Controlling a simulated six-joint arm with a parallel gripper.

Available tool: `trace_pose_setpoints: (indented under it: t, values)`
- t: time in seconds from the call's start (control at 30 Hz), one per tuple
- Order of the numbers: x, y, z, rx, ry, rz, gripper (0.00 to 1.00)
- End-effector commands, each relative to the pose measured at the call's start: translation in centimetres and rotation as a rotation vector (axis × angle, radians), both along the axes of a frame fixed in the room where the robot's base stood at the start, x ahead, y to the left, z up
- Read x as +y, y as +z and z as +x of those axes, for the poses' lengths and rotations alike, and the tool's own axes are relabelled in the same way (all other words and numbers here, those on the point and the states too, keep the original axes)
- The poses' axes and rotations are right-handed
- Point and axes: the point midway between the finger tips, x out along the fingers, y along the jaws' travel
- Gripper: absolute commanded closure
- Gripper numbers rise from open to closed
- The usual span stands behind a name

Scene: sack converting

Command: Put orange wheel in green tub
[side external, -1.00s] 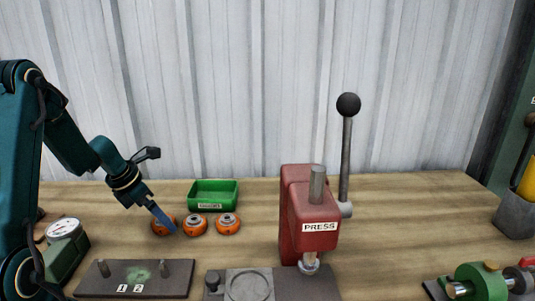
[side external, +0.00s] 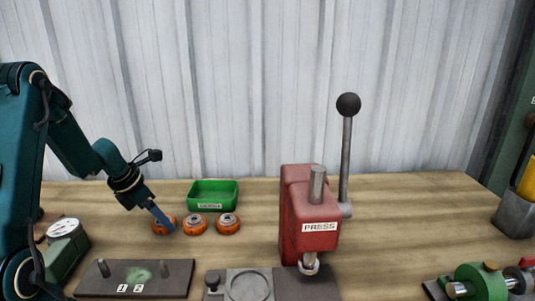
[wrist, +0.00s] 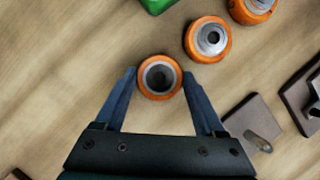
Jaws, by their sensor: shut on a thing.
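Three orange wheels with grey metal hubs stand in a row on the wooden bench. The leftmost orange wheel (side external: 158,229) is between the blue fingers of my gripper (side external: 162,220). In the wrist view my gripper (wrist: 160,74) is shut on this wheel (wrist: 160,78), one finger on each side. The middle wheel (side external: 195,224) and the right wheel (side external: 228,224) are free. The green tub (side external: 228,204) sits just behind the row, with a white label on its front. Its corner shows at the top of the wrist view (wrist: 157,5). No wheel is visible in it.
A red press (side external: 300,210) with a tall black-knobbed lever stands right of the wheels. A dark plate (side external: 105,285) with upright pegs and a dial gauge (side external: 64,229) lie in front and left. Bench behind the tub is clear.

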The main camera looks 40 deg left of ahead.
Motion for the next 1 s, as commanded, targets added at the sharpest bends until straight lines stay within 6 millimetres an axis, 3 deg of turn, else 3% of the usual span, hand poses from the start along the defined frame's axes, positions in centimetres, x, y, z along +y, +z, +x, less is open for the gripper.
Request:
trace_pose_setpoints:
  t: [0.43, 0.73, 1.0]
  values:
    - [0.2, 2.6, 0.0, -0.004, 0.000, 0.006, 1.00]
    - [0.2, 7.7, 0.1, -0.005, 0.001, 0.009, 1.00]
    - [0.1, 10.5, 0.3, -0.004, 0.002, -0.008, 1.00]
